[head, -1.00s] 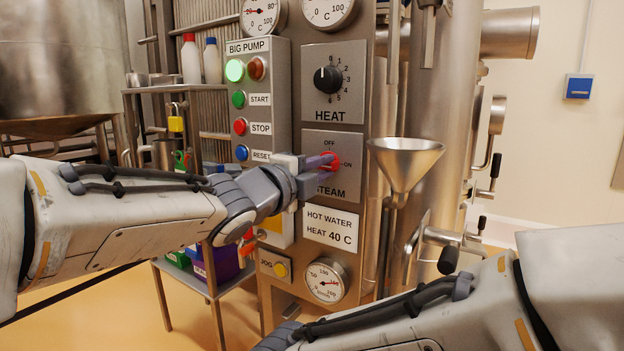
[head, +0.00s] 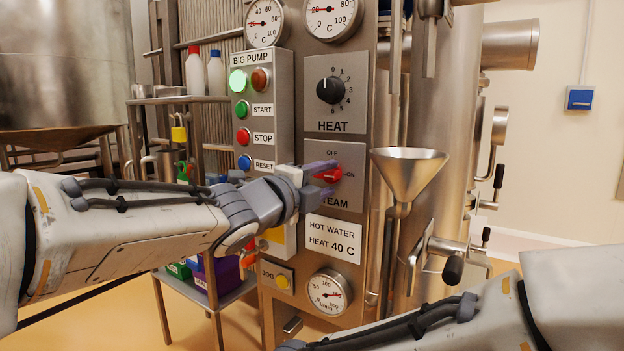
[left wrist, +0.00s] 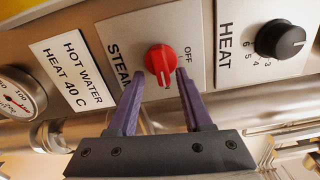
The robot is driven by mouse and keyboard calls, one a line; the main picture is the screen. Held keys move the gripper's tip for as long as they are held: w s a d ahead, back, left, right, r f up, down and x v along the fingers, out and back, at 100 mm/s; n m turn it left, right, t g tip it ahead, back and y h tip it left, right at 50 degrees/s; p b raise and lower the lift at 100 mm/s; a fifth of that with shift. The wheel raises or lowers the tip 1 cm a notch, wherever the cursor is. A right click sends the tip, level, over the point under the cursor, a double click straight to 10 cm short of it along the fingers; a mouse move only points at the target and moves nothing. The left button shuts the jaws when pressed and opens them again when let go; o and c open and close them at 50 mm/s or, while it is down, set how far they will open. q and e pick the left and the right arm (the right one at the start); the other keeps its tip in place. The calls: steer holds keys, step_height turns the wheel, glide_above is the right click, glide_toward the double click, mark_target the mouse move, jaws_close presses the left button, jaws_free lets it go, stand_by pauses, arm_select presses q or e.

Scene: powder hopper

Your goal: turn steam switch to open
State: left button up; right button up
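The red steam switch (head: 328,175) is on the grey STEAM plate (head: 350,153), with OFF marked above it and ON to its right. Its handle points right, toward ON. In the left wrist view the red knob (left wrist: 161,60) shows its white line pointing down, away from the side where OFF stands. My left gripper (head: 320,180) is in front of the switch. Its purple fingers are apart, one on each side of the knob, with visible gaps in the left wrist view (left wrist: 160,76). My right forearm crosses the lower right; its gripper is out of view.
The HEAT knob (head: 331,90) is above the STEAM plate. The button box (head: 262,105) is to the left, and a steel funnel (head: 408,172) stands close on the right. A HOT WATER label (head: 334,236) and a gauge (head: 329,292) are below.

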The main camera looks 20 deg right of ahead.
arm_select(q)
steer(key=shift+r, duration=0.1)
steer(key=p+v, duration=0.1)
steer(key=v, duration=0.9)
steer(key=shift+s+a+p, duration=0.2)
steer(key=shift+p, duration=0.15)
